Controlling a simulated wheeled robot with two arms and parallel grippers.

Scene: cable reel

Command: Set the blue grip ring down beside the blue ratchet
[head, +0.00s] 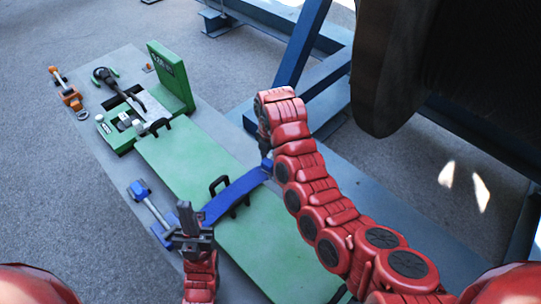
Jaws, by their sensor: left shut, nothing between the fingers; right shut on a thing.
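My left gripper is shut and empty, pointing up just right of the blue ratchet (150,207). The blue ratchet lies on the grey platform, left of the green panel. Whether the band touches the panel is unclear.
The green panel (185,165) has black handles along it. Beyond stand a green case (120,128) with tools and an upright green plate (170,78). An orange ratchet (68,92) lies far left. A dark reel (385,70) and blue frame (300,45) stand at the right.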

